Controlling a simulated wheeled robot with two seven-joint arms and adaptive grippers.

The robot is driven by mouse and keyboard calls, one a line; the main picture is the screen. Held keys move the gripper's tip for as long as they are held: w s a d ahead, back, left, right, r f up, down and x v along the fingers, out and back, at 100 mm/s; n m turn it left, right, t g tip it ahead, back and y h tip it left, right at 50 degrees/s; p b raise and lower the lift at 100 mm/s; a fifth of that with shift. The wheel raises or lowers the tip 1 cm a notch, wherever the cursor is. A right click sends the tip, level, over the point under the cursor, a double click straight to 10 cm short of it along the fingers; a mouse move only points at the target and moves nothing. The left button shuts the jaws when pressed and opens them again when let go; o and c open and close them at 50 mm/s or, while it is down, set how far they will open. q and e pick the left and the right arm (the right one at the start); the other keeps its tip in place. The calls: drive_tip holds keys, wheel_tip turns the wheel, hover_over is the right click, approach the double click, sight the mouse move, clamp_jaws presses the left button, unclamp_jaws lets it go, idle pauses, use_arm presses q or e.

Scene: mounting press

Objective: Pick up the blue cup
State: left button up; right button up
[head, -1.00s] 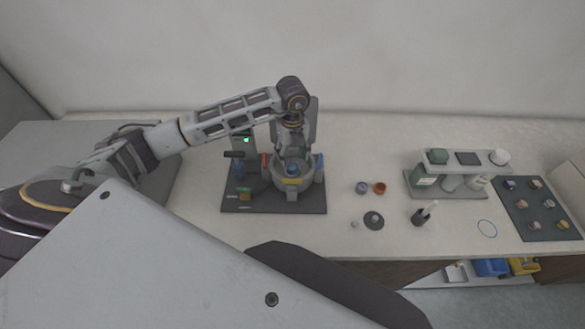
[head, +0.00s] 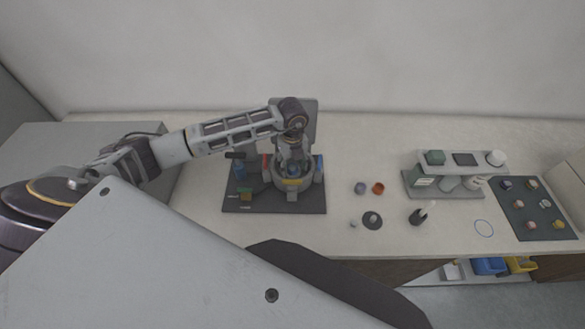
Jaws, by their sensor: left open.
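A small blue round piece (head: 293,171), which looks like the blue cup, sits in the middle of the grey ring-shaped holder of the mounting press (head: 232,203). My left gripper (head: 293,161) is open and points down right over it, with its fingers around or just above it. I cannot tell whether they touch it. The fingers and wrist partly hide the blue piece. My right gripper is not in view.
Red, blue and yellow parts surround the holder closely. A bottle rack (head: 411,187) stands farther right.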

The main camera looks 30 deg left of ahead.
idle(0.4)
use_arm(q)
drive_tip(key=c, duration=1.2)
drive_tip(key=shift+c, duration=0.2)
wheel_tip(320, 180, up, 10)
drive_tip(key=b, duration=0.2)
drive_tip(key=shift+r, duration=0.1)
